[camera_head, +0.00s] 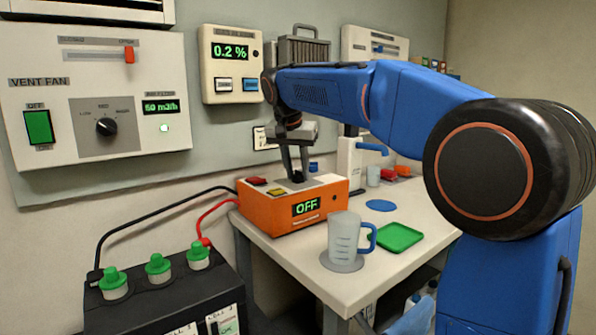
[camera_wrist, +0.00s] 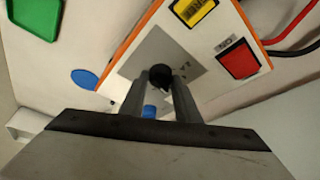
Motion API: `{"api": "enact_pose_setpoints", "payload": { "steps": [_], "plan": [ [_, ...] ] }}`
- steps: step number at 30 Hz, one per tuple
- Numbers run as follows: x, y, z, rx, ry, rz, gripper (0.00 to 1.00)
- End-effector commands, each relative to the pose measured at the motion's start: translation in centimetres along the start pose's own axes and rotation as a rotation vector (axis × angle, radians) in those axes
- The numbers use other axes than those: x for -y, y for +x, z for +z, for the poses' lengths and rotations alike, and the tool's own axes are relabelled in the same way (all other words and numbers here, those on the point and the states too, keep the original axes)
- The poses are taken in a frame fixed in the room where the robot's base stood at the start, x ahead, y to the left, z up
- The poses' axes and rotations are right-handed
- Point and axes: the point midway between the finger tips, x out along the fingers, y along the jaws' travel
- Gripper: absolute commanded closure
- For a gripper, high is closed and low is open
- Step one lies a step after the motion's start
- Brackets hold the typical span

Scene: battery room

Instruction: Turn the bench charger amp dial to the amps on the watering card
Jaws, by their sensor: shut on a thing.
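The orange bench charger (camera_head: 281,215) stands on the white bench, and its display (camera_head: 306,208) reads OFF. Its top has a grey plate (camera_wrist: 190,58) with a black dial (camera_wrist: 160,74), a yellow button (camera_wrist: 194,10) and a red button (camera_wrist: 238,62). My gripper (camera_head: 296,177) points down over the charger top. In the wrist view my gripper (camera_wrist: 161,84) is shut on the black dial, one finger on each side. The dial's pointer and scale are too hidden to read. I cannot make out the watering card for certain.
A clear measuring jug (camera_head: 345,235) stands on a grey disc in front of the charger. A green tray (camera_head: 399,238) and a blue disc (camera_head: 380,205) lie to the right. Black and red cables run from the charger to the battery (camera_head: 165,290).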

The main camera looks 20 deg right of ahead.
Motion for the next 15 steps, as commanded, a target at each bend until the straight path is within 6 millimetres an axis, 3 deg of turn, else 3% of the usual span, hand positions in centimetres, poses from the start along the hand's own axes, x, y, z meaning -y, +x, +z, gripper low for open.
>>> {"api": "enact_pose_setpoints", "payload": {
  "steps": [15],
  "plan": [
    [0.10, 0.01, 0.02, 0.001, 0.125, 0.052, 0.93]
  ]
}}
